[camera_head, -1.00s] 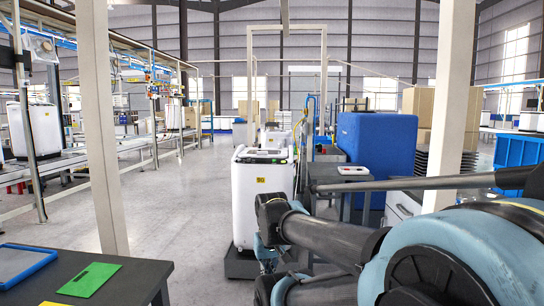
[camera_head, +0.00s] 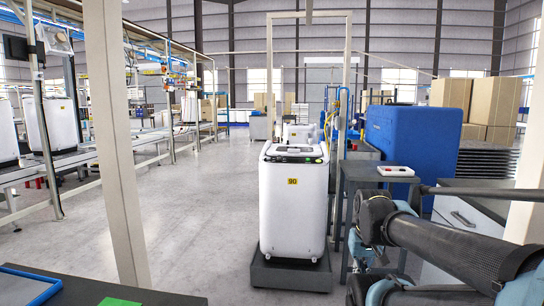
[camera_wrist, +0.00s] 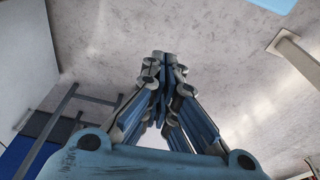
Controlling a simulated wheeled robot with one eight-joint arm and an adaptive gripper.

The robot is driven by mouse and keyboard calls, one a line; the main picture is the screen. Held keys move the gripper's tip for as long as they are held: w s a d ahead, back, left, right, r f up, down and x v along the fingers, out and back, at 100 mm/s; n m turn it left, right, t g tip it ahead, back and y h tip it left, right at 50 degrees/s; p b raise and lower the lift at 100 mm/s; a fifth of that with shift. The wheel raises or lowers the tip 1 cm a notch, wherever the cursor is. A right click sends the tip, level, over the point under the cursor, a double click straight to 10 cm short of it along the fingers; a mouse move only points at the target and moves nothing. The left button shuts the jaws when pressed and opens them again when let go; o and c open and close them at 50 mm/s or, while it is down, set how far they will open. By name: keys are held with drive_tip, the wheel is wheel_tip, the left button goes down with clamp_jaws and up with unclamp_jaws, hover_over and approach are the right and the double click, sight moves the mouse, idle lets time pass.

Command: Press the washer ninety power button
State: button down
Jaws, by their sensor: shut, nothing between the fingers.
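The washer (camera_head: 292,200) is white and upright, with a yellow label reading 90 on its front. It stands on a dark low platform (camera_head: 290,271) near the middle of the head view. Its dark control panel (camera_head: 294,150) is on the top; I cannot make out the power button. My gripper (camera_wrist: 162,56) is shut and empty over the floor in the wrist view. In the head view my arm is at the lower right, to the right of the washer and apart from it.
A pale post (camera_head: 112,140) rises at left. A dark table (camera_head: 165,297) with a green sheet (camera_head: 119,302) is at lower left. The floor left of the washer is clear.

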drive_tip(key=shift+r, duration=0.1)
drive_tip(key=w+r+t+h, duration=0.1)
drive_tip(key=w+r+t, duration=0.1)
drive_tip(key=w+r, duration=1.15)
drive_tip(key=w+a+r+t, duration=0.15)
drive_tip(key=w+r, duration=0.25)
drive_tip(key=w, duration=0.4)
drive_tip(key=w+a+r+m, duration=0.1)
drive_tip(key=w+a+r, duration=0.25)
drive_tip(key=w, duration=0.45)
drive_tip(key=w+a+r+t, duration=0.15)
drive_tip(key=w+r, duration=0.25)
drive_tip(key=w, duration=0.4)
drive_tip(key=w+a+r+t, duration=0.1)
drive_tip(key=w+a+r, duration=0.1)
drive_tip(key=w+a, duration=0.6)
drive_tip(key=w+a+r, duration=0.3)
drive_tip(key=w+a, duration=0.1)
drive_tip(key=w, duration=0.7)
drive_tip(key=w+a+f+t, duration=0.1)
drive_tip(key=w+a+t, duration=0.1)
drive_tip(key=w+a, duration=1.4)
drive_tip(key=shift+w+a+f+t+y, duration=0.3)
drive_tip(key=shift+a+t+y, duration=0.1)
drive_tip(key=shift+a, duration=0.25)
